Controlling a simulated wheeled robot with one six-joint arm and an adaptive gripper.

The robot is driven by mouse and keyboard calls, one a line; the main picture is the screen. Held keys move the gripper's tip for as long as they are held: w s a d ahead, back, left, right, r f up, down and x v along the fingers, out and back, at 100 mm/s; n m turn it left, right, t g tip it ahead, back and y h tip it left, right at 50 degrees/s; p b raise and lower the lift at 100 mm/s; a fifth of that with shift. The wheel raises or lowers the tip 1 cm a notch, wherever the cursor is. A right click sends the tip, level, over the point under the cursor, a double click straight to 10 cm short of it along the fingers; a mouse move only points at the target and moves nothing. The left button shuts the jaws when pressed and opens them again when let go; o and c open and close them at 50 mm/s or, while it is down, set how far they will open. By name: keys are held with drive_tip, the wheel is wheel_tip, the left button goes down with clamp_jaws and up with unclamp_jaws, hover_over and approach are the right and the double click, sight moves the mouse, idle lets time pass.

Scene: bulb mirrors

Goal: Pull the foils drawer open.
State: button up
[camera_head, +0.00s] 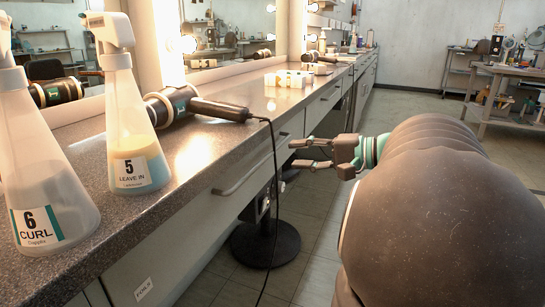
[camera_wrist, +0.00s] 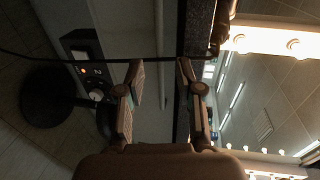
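The drawer front (camera_head: 205,207) under the counter carries a small white label (camera_head: 143,289) at its near end; it seems to read FOILS, but the print is small. The drawer looks shut. Its long bar handle (camera_head: 250,168) runs along the front, and a pale bar, seemingly this handle (camera_wrist: 160,50), shows in the wrist view. My gripper (camera_head: 298,154) is open and empty, right of the handle's far end, fingers pointing at the counter front. In the wrist view, the bar lies between my fingertips (camera_wrist: 160,72); I cannot tell the depth gap.
A black cord (camera_head: 275,165) hangs from the hair tool (camera_head: 220,110) past the drawer front and crosses near my fingertips in the wrist view (camera_wrist: 110,60). Bottles 5 (camera_head: 137,150) and 6 (camera_head: 45,190) stand on the counter. A round black base (camera_head: 265,245) stands below.

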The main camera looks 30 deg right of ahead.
sight(271, 155)
drive_tip(key=x, duration=0.7)
clamp_jaws()
